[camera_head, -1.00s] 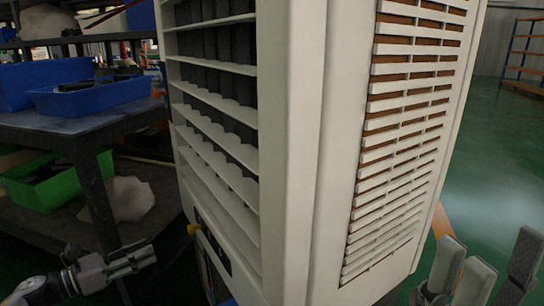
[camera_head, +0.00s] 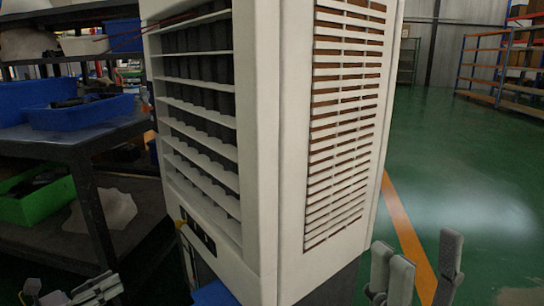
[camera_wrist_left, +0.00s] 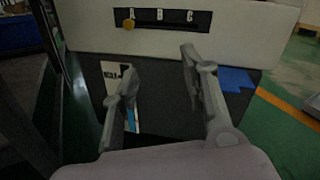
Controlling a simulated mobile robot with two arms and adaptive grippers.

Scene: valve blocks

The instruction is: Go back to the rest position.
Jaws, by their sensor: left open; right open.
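My left gripper (camera_head: 97,290) is at the bottom left of the head view, apart from the tall white louvred cabinet (camera_head: 272,150). In the left wrist view my left gripper (camera_wrist_left: 158,75) has its two fingers spread with nothing between them. My right gripper (camera_head: 416,272) is at the bottom right of the head view. Its grey fingers are spread apart and empty, to the right of the cabinet.
A dark shelf table (camera_head: 90,140) on the left holds blue bins (camera_head: 85,112) above and a green bin (camera_head: 38,200) below. The green floor (camera_head: 450,150) to the right is largely clear. Racks (camera_head: 500,65) stand far back.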

